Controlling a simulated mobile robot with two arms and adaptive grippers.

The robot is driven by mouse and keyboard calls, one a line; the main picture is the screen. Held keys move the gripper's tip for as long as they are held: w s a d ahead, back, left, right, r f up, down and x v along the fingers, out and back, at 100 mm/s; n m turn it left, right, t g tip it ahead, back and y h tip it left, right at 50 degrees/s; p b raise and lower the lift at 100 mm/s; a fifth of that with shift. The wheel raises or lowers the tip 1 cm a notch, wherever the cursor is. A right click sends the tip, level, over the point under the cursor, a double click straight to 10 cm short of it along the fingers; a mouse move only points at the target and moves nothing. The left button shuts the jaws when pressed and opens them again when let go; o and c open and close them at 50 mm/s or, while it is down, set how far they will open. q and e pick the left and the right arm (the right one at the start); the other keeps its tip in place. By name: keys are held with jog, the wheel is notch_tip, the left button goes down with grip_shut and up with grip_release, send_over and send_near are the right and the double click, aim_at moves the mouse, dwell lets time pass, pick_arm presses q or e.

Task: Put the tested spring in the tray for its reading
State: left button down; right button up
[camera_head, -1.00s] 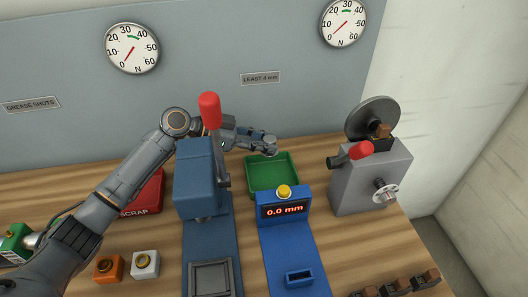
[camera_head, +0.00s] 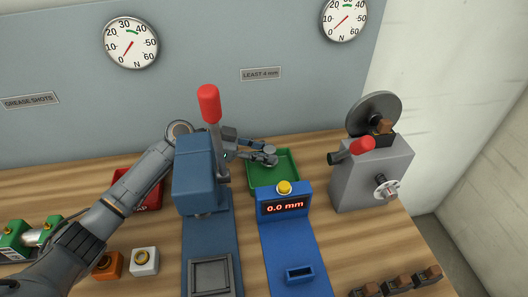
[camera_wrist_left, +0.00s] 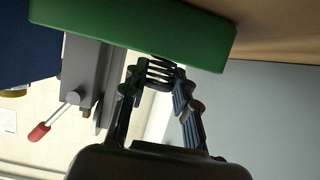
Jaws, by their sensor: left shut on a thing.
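The green tray (camera_head: 288,166) stands at the back of the bench, behind the blue gauge. My left gripper (camera_head: 270,155) is over the tray's back left part in the head view, its fingers small and partly hidden behind the press. In the left wrist view my left gripper (camera_wrist_left: 158,72) is shut on a dark, ribbed piece that looks like the spring (camera_wrist_left: 157,69). The green tray (camera_wrist_left: 130,28) fills the top of that view, close to the fingertips. I cannot tell whether the spring touches it. My right gripper is not in view.
A blue press (camera_head: 195,178) with a red-knobbed lever stands left of the tray. The blue gauge (camera_head: 284,207) reads 0.0 mm. A grey machine (camera_head: 372,175) with a wheel stands at the right. A red scrap bin (camera_head: 150,195) is partly behind my arm.

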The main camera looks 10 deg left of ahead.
pick_arm(q)
jog(key=shift+f, duration=0.2)
jog(key=c, duration=1)
grip_release()
jog(key=shift+c, duration=0.2)
jog(key=shift+r+p, duration=0.5)
jog(key=shift+r, duration=0.05)
jog(key=shift+r+p, duration=0.45)
jog(key=shift+p, duration=0.15)
jog(key=shift+s+a+f+b, duration=0.1)
jog(key=shift+s+a+b, duration=0.1)
jog(key=shift+a+b, duration=0.25)
jog(key=shift+s+a+f+b, duration=0.15)
jog(key=shift+a+b, duration=0.15)
jog(key=shift+a, duration=0.25)
jog(key=b+v, duration=0.1)
jog(key=v, duration=0.9)
jog(key=shift+r+b, duration=0.25)
jog(key=shift+b, duration=0.05)
